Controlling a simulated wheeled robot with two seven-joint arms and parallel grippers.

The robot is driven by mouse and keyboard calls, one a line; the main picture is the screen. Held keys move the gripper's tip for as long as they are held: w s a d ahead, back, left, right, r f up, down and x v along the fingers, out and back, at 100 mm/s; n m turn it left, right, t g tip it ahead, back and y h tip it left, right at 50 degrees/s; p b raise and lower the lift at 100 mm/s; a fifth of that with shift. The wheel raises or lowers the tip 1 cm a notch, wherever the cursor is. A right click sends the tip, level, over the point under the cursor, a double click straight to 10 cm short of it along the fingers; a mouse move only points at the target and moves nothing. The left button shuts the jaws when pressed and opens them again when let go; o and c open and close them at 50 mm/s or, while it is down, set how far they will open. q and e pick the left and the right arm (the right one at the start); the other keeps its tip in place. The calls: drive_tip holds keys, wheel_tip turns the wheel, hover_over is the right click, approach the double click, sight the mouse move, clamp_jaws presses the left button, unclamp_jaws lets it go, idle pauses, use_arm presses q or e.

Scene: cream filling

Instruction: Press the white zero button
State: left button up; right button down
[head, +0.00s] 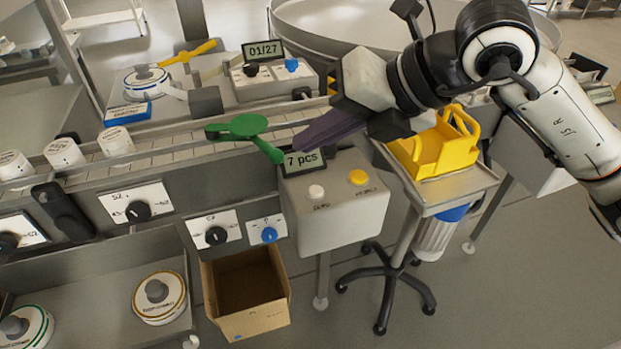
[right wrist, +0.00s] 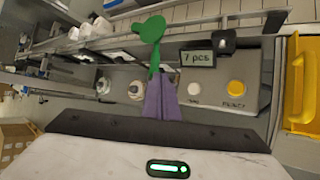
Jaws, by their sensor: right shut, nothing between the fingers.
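The white zero button (head: 316,191) sits on top of a grey control box (head: 335,223), left of a yellow button (head: 358,177). In the right wrist view the white button (right wrist: 193,88) is just right of my fingertips. My right gripper (head: 302,142) is shut and empty, its purple fingers held above the back of the box by the display (head: 303,160), which reads "7 pcs". In the right wrist view the closed fingers (right wrist: 160,80) point away, to the left of both buttons, with no contact visible. My left gripper is not in view.
A green paddle (head: 245,128) stands over the conveyor (head: 180,150), close to my right fingertips. A yellow bin (head: 445,140) on a small stand is right of the box. An open cardboard box (head: 225,327) sits lower left. Another display (head: 263,50) reads "01/27".

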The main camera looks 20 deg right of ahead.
drive_tip(key=shift+w+d+r+t+h, duration=0.2)
drive_tip(key=shift+w+d+r+h, duration=0.1)
drive_tip(key=shift+d, duration=0.2)
drive_tip(key=shift+w+d+r+t+h, duration=0.15)
drive_tip(key=shift+w+d+t+h, duration=0.1)
drive_tip(key=shift+d, duration=0.25)
drive_tip(key=shift+f, duration=0.15)
drive_tip(key=b, duration=0.6)
hover_over(322, 196)
wheel_tip(322, 196, down, 8)
drive_tip(key=shift+r, duration=0.1)
drive_tip(key=shift+f+b, duration=0.4)
drive_tip(key=shift+b, duration=0.15)
